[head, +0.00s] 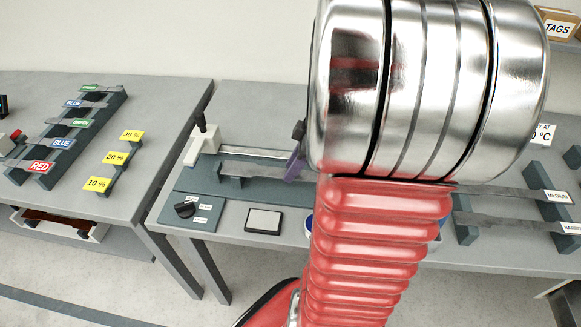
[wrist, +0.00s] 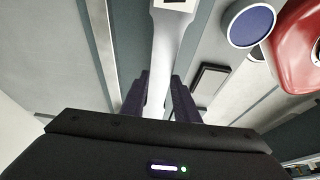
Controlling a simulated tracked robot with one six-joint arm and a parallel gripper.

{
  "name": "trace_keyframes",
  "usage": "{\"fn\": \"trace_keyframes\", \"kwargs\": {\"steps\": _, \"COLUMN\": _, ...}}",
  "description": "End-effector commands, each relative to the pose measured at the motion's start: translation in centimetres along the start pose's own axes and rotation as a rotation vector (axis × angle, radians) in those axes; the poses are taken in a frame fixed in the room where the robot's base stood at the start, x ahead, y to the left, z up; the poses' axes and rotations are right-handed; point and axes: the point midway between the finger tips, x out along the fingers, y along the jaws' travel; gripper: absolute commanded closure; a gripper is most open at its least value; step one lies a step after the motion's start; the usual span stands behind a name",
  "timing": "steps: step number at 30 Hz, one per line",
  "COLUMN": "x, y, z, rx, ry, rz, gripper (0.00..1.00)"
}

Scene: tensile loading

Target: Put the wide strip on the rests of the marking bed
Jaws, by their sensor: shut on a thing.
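My gripper (wrist: 160,78) is shut on a pale metal strip (wrist: 167,48), which runs lengthwise between its dark purple fingers in the wrist view. The strip's broader end (wrist: 173,14) bears a white label at the top edge. In the head view the same strip (head: 252,170) lies level over the marking bed (head: 190,180), with its left end at a grey rest (head: 230,184). I cannot tell whether it touches the rest or hovers just above it. One purple finger (head: 293,168) shows there; my arm hides the strip's right part and any other rest.
A white block with a black lever (head: 203,147) stands behind the strip. A dial (head: 186,209), a flat pad (head: 264,220) and a blue round thing (wrist: 251,25) are nearby. The right rack (head: 465,225) holds labelled medium (head: 520,193) and narrow strips. The left table (head: 150,100) carries labelled samples.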

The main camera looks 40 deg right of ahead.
Motion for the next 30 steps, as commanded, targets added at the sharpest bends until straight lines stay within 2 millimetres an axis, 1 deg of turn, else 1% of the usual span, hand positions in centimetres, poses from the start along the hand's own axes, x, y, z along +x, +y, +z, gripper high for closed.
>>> {"fn": "trace_keyframes", "kwargs": {"steps": 1, "x": 0.0, "y": 0.0, "z": 0.0, "rx": 0.0, "ry": 0.001, "rz": 0.001, "gripper": 1.0}}
{"fn": "trace_keyframes", "kwargs": {"steps": 2, "x": 0.1, "y": 0.0, "z": 0.1, "rx": 0.0, "ry": 0.0, "rz": 0.0, "gripper": 0.7}}
{"fn": "trace_keyframes", "kwargs": {"steps": 9, "x": 0.1, "y": 0.0, "z": 0.1, "rx": 0.001, "ry": 0.0, "rz": 0.0, "gripper": 0.53}}
{"fn": "trace_keyframes", "kwargs": {"steps": 17, "x": 0.0, "y": 0.0, "z": 0.0, "rx": 0.001, "ry": 0.0, "rz": 0.001, "gripper": 0.53}}
{"fn": "trace_keyframes", "kwargs": {"steps": 20, "x": -0.4, "y": 0.1, "z": 0.0, "rx": 0.001, "ry": 0.0, "rz": 0.002, "gripper": 0.53}}
{"fn": "trace_keyframes", "kwargs": {"steps": 23, "x": -1.2, "y": 0.1, "z": 0.0, "rx": 0.001, "ry": 0.001, "rz": 0.003, "gripper": 0.53}}
{"fn": "trace_keyframes", "kwargs": {"steps": 26, "x": -2.5, "y": 0.1, "z": 0.0, "rx": 0.002, "ry": 0.0, "rz": 0.004, "gripper": 0.53}}
{"fn": "trace_keyframes", "kwargs": {"steps": 30, "x": -4.9, "y": 0.1, "z": 0.0, "rx": 0.001, "ry": 0.0, "rz": 0.004, "gripper": 0.53}}
